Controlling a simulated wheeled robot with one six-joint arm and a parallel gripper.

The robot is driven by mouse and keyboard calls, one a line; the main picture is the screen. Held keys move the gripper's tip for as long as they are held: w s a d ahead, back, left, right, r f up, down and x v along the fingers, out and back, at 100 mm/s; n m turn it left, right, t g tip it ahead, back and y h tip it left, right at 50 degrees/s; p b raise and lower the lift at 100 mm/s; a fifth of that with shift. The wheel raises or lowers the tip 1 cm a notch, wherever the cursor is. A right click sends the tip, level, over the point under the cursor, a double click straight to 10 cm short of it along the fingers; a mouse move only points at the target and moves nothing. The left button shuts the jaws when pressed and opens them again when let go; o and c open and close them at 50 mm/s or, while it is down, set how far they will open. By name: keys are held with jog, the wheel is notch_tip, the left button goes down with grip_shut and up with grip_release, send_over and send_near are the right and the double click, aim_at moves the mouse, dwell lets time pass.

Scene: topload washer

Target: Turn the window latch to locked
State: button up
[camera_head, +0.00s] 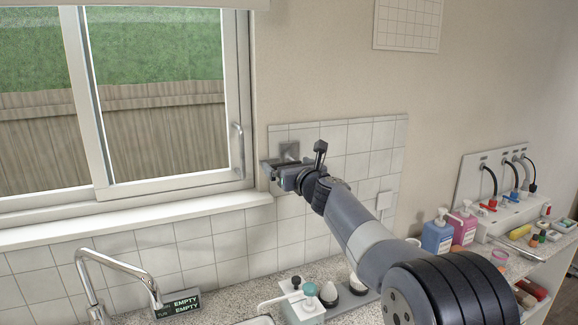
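The sliding window (160,100) fills the upper left. A slim silver upright handle (237,150) sits on the right stile of its sash. I cannot make out a separate latch, so I cannot tell whether this handle is the latch or whether it is locked. My gripper (268,172) is just right of and a little below the handle, in front of the window's right frame edge and the tiled wall. It appears apart from the handle. The view is too small and angled to tell whether its fingers are open, and I see nothing held in it.
A grey square wall plate (289,150) is just behind my gripper. Below are a chrome faucet (110,275), an EMPTY sign (178,305) and a dispenser set (305,300) on the counter. Bottles (438,232) and hoses stand at right. The wall above my gripper is clear.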

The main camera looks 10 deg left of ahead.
jog(key=c, duration=1.1)
jog(key=shift+c, duration=0.2)
jog(key=shift+f, duration=0.1)
jog(key=shift+w+d+f+n+b, duration=0.3)
jog(key=shift+f+n+b, duration=0.4)
jog(key=shift+n+b, duration=1.85)
jog(key=shift+w+d+f+n+b, duration=0.3)
jog(key=shift+f+n+b, duration=0.35)
jog(key=shift+n+b, duration=1.9)
jog(key=shift+w+d+f+n+b, duration=0.15)
jog(key=shift+d+f+n+b, duration=0.55)
jog(key=shift+n, duration=3.2)
jog(key=shift+a+b, duration=0.3)
jog(key=shift+b, duration=0.2)
jog(key=o, duration=1.2)
